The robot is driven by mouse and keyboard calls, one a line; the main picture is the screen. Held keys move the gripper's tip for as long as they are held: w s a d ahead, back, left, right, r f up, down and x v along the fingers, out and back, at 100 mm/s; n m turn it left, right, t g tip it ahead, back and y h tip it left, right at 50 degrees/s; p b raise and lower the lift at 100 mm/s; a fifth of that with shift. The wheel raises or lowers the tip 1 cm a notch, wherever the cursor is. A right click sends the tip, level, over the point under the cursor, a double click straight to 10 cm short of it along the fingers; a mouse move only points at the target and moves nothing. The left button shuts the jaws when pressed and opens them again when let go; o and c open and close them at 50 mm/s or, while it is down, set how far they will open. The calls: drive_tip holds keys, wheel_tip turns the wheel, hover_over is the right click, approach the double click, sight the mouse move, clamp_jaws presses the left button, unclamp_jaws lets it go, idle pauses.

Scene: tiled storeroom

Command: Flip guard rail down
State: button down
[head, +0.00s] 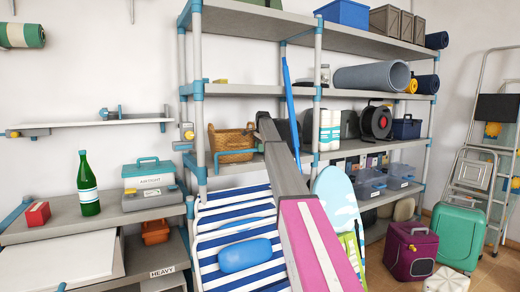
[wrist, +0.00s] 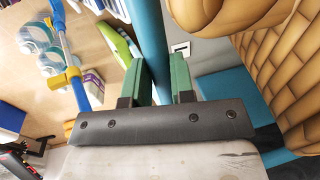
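In the wrist view my gripper (wrist: 163,66) has two green fingers a little apart, with a long teal bar (wrist: 149,25) running into the gap between them. I cannot tell whether the fingers press on the bar, or whether this bar is the guard rail. In the head view my arm reaches up to the middle shelf, beside the wicker basket (head: 228,141); my fingers cannot be made out there. The same basket fills the right of the wrist view (wrist: 300,85), close to my gripper.
Grey shelving with teal joints holds a rolled mat (head: 370,77), bins and a cable reel (head: 377,121). A blue-striped deck chair (head: 215,222) stands in front. A green bottle (head: 88,187) stands on the left shelf.

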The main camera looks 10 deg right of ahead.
drive_tip(key=shift+s, duration=0.15)
drive_tip(key=s+d+f+t+y, duration=0.3)
drive_tip(key=s+f+t, duration=0.2)
drive_tip(key=s+t, duration=0.45)
wheel_tip(320, 180, down, 10)
drive_tip(key=s+t+y, duration=0.1)
drive_tip(key=s+t, duration=0.1)
drive_tip(key=shift+d+r+t, duration=0.25)
drive_tip(key=shift+d+t, duration=0.1)
idle(0.8)
drive_tip(key=shift+f, duration=0.1)
drive_tip(key=c, duration=1.1)
unclamp_jaws()
drive_tip(key=shift+f, duration=0.1)
drive_tip(key=shift+o, duration=0.6)
drive_tip(key=shift+w, duration=0.1)
